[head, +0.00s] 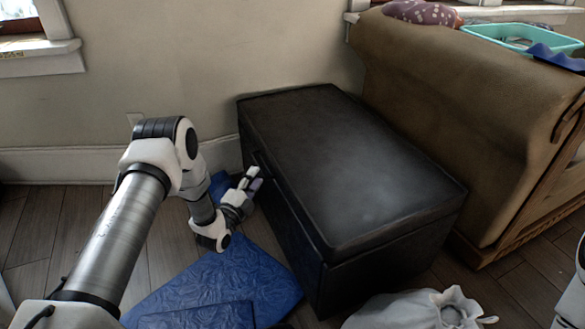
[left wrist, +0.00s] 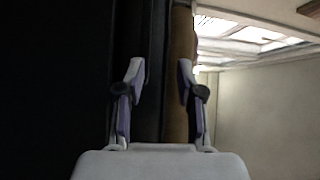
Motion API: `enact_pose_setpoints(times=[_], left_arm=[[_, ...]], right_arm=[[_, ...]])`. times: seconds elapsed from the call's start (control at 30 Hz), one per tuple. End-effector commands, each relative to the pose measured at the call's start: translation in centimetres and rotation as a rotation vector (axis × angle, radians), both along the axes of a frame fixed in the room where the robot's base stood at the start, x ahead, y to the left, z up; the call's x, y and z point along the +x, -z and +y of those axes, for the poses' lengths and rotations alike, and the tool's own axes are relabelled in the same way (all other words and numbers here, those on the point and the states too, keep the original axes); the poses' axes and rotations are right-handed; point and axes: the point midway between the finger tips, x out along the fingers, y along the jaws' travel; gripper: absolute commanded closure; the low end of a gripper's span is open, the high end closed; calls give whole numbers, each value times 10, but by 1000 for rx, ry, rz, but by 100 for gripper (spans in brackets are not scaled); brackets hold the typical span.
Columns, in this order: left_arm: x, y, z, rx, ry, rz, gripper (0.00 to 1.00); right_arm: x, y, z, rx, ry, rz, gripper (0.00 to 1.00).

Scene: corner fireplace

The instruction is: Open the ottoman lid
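The black ottoman (head: 310,245) stands against the wall, and its lid (head: 350,165) lies flat and closed on top. My left gripper (head: 252,180) is at the ottoman's left long side, near the lid's lower edge. In the left wrist view the two fingers of this gripper (left wrist: 158,78) are apart, with a dark strip and a brown strip showing behind the gap. The ottoman's dark surface (left wrist: 50,90) fills the left of that view. Whether a finger touches the lid cannot be told. My right gripper is out of view.
A brown sofa (head: 450,110) stands close along the ottoman's right side, with a teal tray (head: 480,35) on top. Blue cloth (head: 225,280) lies on the wood floor below my left arm. A white sack (head: 420,310) sits before the ottoman.

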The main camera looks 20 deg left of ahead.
Motion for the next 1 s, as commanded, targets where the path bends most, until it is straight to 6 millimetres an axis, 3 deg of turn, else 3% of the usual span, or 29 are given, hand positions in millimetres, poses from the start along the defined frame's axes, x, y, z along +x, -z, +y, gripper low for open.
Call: enact_pose_setpoints(times=[0.03, 0.1, 0.2, 0.37, 0.73, 1.0], left_arm=[[1, 9, 15, 4, -26, -16, 63], [-1, 15, 29, 4, -49, -22, 63], [-5, 23, 38, -1, -66, -19, 63], [2, 26, 39, -1, -67, -18, 63], [64, 19, 44, -2, -66, -17, 63], [71, 14, 45, -4, -67, -14, 63]], right_arm=[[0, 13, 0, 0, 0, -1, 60], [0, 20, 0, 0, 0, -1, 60], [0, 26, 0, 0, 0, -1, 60], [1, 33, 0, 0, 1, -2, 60], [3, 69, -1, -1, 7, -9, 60], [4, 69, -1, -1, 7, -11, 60]])
